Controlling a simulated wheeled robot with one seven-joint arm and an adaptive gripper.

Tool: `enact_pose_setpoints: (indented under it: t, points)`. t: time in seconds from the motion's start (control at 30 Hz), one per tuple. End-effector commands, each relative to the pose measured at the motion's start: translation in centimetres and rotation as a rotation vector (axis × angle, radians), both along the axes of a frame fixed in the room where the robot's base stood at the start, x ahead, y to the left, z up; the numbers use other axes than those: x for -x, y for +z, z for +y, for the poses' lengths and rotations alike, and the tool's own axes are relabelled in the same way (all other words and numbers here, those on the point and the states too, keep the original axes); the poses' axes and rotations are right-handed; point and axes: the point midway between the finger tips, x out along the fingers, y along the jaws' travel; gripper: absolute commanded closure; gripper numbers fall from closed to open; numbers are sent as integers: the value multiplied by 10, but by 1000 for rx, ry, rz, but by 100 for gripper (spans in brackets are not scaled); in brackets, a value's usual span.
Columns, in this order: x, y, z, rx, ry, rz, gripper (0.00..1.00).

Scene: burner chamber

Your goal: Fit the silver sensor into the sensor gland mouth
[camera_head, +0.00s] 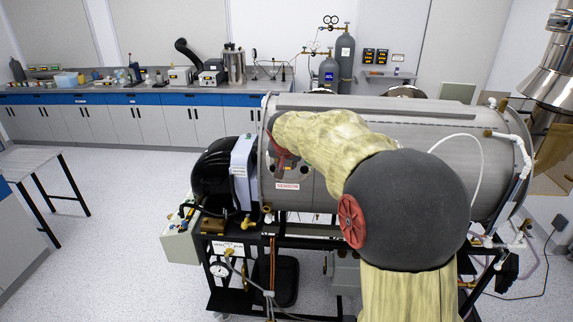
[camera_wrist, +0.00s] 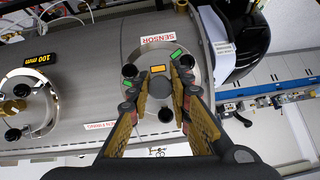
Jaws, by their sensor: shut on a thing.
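The sensor port (camera_wrist: 165,52) is a round grey flange on the steel chamber, with black knobs around it and green and orange marks. A SENSOR label (camera_wrist: 158,38) stands beside it. My gripper (camera_wrist: 159,85) is over this flange in the wrist view, its two padded fingers closed in around a thing between them. That thing, taken as the silver sensor, is barely distinguishable there, and the gland mouth is largely hidden by the fingers. Whether the sensor touches the mouth cannot be told. In the head view my arm covers most of the port, above the SENSOR label (camera_head: 288,186).
A second round port with brass fittings (camera_wrist: 20,105) is at the left of the wrist view, by a 100 mm label (camera_wrist: 57,57). A black domed unit (camera_head: 213,175) stands left of the steel chamber (camera_head: 400,115). Open floor (camera_head: 120,220) lies to the left.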

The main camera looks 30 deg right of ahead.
Motion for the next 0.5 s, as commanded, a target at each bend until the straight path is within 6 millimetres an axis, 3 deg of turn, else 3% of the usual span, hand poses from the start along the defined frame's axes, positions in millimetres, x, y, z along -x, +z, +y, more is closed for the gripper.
enact_pose_setpoints:
  t: [0.5]
  points:
    - [-11,-6,-7,1,0,-1,100]
